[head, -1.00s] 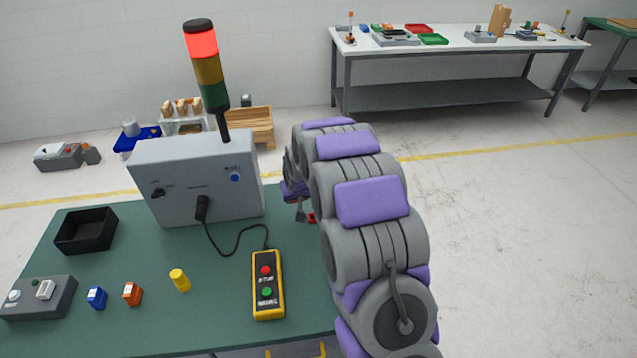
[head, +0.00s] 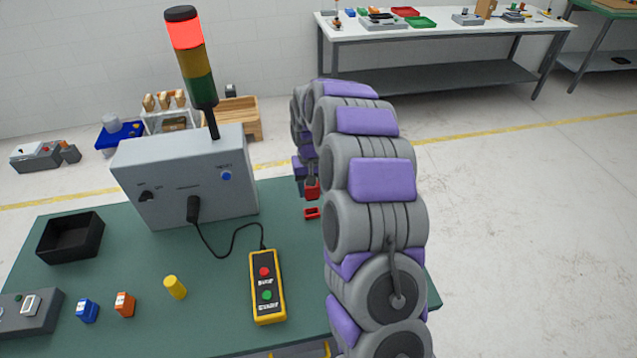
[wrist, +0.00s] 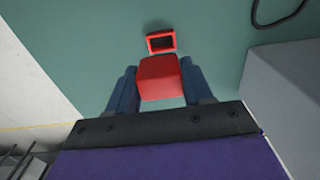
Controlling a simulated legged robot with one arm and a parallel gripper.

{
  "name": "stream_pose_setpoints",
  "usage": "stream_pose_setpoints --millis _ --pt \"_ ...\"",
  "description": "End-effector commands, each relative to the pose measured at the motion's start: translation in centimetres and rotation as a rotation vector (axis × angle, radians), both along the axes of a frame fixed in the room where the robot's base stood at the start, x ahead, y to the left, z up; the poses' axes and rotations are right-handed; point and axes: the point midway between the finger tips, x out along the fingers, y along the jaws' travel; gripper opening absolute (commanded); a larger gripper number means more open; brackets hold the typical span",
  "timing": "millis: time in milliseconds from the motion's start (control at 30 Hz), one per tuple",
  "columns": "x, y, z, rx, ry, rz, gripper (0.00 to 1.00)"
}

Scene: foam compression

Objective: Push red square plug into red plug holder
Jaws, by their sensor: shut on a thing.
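The red square plug (wrist: 161,78) is held between the two blue fingers of my gripper (wrist: 153,88) in the wrist view. In the head view the plug (head: 312,188) shows below my gripper (head: 306,190), partly hidden by my arm. The red plug holder (wrist: 161,43) is a small square frame with a dark opening, lying on the green table just beyond the plug. In the head view the holder (head: 312,213) lies just below the plug in the picture. The plug appears above the table and apart from the holder.
A grey control box (head: 187,180) with a signal tower lit red (head: 184,30) stands left of my arm. A yellow pendant (head: 267,287), a yellow cylinder (head: 175,287), orange (head: 125,304) and blue (head: 87,310) plugs and a black bin (head: 70,238) are on the green table (head: 215,325).

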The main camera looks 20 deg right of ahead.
Motion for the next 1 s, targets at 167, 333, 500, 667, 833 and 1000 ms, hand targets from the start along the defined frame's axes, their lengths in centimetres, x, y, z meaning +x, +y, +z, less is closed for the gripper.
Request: stream_pose_setpoints --millis 167,333,500,667,833,1000 --pt "0.0 -0.5 -1.8 0.005 0.003 0.001 0.02" --pt "0.0 -1.5 -3.5 0.016 0.003 -0.001 0.02" --pt "0.0 -1.5 -4.6 0.015 0.001 -0.001 0.02" --pt "0.0 -0.6 -5.2 0.006 0.0 0.001 0.02" --pt "0.0 -0.1 -5.2 0.001 0.0 0.002 0.02" --pt "0.0 -0.8 -5.3 0.008 -0.001 0.001 0.02"
